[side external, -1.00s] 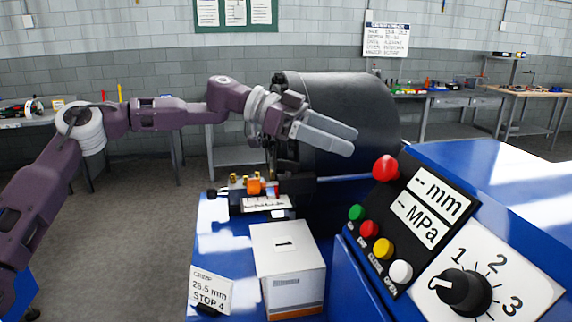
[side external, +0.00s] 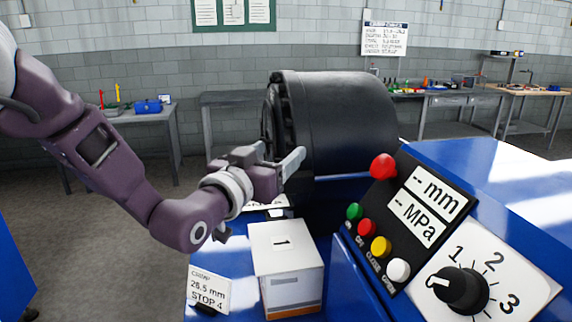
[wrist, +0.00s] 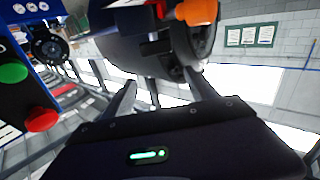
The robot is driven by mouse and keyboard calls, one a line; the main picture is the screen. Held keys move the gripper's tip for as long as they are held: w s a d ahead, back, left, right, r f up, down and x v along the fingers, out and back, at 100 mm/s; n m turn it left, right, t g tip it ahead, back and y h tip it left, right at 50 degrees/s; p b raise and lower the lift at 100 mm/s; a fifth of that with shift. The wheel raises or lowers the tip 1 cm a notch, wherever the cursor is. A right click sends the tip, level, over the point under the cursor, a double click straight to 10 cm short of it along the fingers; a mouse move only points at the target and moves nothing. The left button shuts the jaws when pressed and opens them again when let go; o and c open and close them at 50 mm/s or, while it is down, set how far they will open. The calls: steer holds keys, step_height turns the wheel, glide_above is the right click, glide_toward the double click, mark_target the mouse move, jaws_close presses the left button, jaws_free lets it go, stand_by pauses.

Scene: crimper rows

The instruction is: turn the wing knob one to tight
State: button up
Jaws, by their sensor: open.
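My gripper (side external: 292,166) is open and empty, in front of the black drum-shaped crimper head (side external: 345,125). In the wrist view its two fingers (wrist: 162,92) are spread with nothing between them. An orange part (wrist: 197,12), which may be the wing knob, shows at the top edge of the wrist view, beyond the fingertips and apart from them. In the side view my gripper and wrist hide it and most of its small bracket, so I cannot tell how it is turned.
A white box (side external: 287,265) with a slot and a CRIMP card (side external: 208,290) stand on the blue bench. At the right are a control panel (side external: 408,225) with a red button (side external: 383,167) and a black dial (side external: 462,289) marked 1 to 3.

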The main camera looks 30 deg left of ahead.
steer(key=f, duration=0.1)
steer(key=s+f, duration=0.1)
steer(key=f, duration=0.2)
steer(key=shift+s, duration=0.4)
steer(key=w, duration=0.6)
steer(key=shift+w+a, duration=0.35)
steer(key=shift+a, duration=0.05)
steer(key=c, duration=1.4)
steer(key=shift+o, duration=0.2)
steer(key=shift+a+m+h, duration=0.2)
steer(key=shift+m+h, duration=0.7)
steer(key=shift+h, duration=0.2)
steer(key=m+h, duration=0.1)
steer(key=h, duration=0.1)
steer(key=shift+d+m+h, duration=0.15)
steer(key=shift+m+h, duration=0.15)
